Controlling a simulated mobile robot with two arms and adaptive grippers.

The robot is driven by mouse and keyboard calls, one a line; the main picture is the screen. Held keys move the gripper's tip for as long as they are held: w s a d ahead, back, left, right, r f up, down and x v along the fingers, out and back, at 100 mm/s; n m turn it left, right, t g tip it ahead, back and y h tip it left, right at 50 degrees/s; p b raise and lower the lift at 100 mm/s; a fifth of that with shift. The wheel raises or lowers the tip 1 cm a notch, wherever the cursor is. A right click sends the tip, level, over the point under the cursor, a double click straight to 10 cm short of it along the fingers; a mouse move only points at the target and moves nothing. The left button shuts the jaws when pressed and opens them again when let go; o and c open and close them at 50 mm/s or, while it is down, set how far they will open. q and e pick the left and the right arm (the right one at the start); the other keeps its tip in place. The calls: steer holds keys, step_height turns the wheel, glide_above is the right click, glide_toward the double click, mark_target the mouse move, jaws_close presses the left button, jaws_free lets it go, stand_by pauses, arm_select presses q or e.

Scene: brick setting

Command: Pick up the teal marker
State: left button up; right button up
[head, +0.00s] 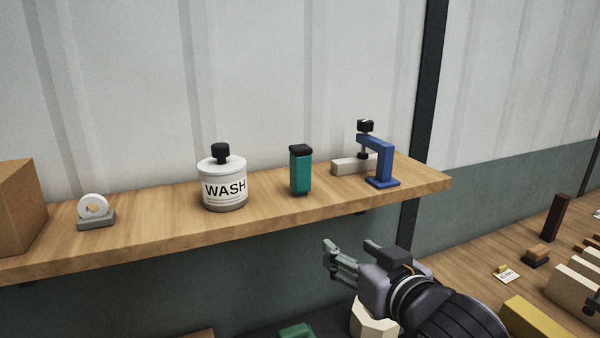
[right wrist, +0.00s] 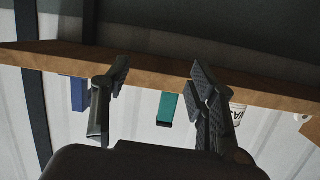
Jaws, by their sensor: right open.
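The teal marker (head: 300,172) stands upright on the wooden shelf (head: 130,235), a blocky teal body with a black cap. My right gripper (head: 335,260) is in front of the shelf, below its top and to the lower right of the marker. It is open and empty, apart from the marker. The right wrist view is upside down; the teal marker (right wrist: 167,109) shows beyond the gap between the fingers (right wrist: 160,73), its lower part hidden behind the shelf edge (right wrist: 155,68). My left gripper is not in view.
The white WASH bottle (head: 222,186) stands left of the marker. A blue clamp (head: 380,160) and a pale block (head: 350,165) are to its right. A tape dispenser (head: 95,212) and cardboard box (head: 20,205) are farther left. A bench (head: 470,262) with several blocks lies lower right.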

steer(key=s+a+r+n+t+y, duration=0.1)
steer(key=s+a+r+t+y, duration=0.15)
steer(key=r, duration=1.05)
steer(key=p, duration=0.4)
glide_toward(305, 155)
steer(key=shift+h, duration=0.25)
steer(key=x, duration=0.6)
steer(key=shift+w+a+r, duration=0.1)
steer(key=shift+a+r, duration=0.1)
steer(key=shift+a, duration=0.2)
steer(key=p+x, duration=0.2)
steer(key=x, duration=0.2)
steer(key=shift+w, duration=0.45)
steer(key=shift+w+a+f, duration=0.15)
steer(key=shift+w+f, duration=0.05)
steer(key=shift+w, duration=0.05)
steer(key=shift+c, duration=0.3)
steer(key=shift+r, duration=0.1)
steer(key=c, duration=1.2)
